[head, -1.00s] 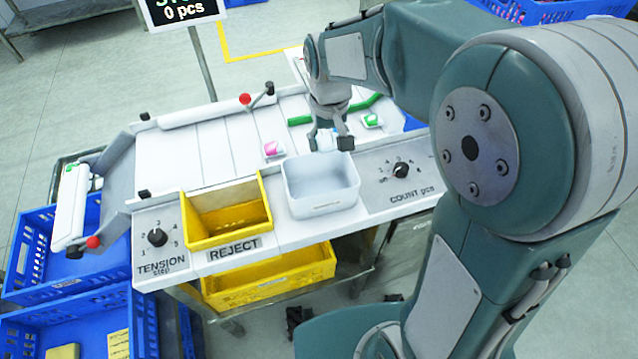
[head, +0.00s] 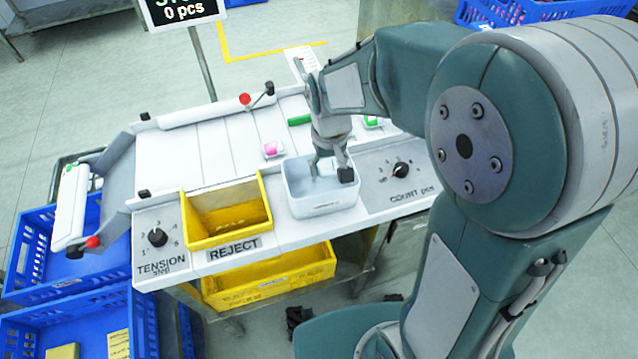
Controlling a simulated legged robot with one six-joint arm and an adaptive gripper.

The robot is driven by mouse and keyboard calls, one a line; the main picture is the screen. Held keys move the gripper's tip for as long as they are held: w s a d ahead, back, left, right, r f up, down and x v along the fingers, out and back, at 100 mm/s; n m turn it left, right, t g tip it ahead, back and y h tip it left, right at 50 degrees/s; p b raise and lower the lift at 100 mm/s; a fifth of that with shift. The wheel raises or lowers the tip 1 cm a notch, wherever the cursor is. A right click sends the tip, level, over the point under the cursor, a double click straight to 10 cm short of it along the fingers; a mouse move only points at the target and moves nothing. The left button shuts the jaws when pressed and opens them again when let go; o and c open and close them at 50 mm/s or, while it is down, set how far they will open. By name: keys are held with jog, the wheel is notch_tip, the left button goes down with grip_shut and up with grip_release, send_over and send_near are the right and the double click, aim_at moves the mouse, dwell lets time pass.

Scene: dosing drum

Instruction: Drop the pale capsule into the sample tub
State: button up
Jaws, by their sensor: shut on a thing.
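The sample tub (head: 322,207) is a pale grey-white open box at the front of the table, right of the yellow bin. My gripper (head: 331,172) points down over the tub, with its fingertips at or inside the tub's opening. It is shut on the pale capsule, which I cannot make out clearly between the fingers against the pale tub. A pink and white capsule (head: 272,149) lies on the table behind the tub. A green and white capsule (head: 372,122) lies farther back to the right, partly hidden by my arm.
A yellow reject bin (head: 226,215) stands left of the tub. The COUNT knob (head: 401,170) is on the panel to the right, the TENSION knob (head: 157,237) at the left. A red-knobbed lever (head: 245,99) stands at the back. The white slatted surface is mostly clear.

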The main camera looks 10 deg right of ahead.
jog(key=o, duration=0.8)
notch_tip(320, 180, up, 12)
jog(key=shift+f, duration=0.1)
dwell(1.0)
jog(key=s+d+r+t, duration=0.1)
jog(key=s+d+t, duration=0.1)
jog(key=s, duration=0.2)
jog(key=s+d+m+t, duration=0.1)
jog(key=s+d, duration=0.2)
jog(key=s, duration=0.2)
jog(key=s+d+r+m+t, duration=0.1)
jog(key=s+d+t, duration=0.1)
jog(key=s, duration=0.3)
jog(key=shift+s+d+r+t, duration=0.25)
jog(key=shift+d+r+t, duration=0.1)
jog(key=shift+d, duration=0.15)
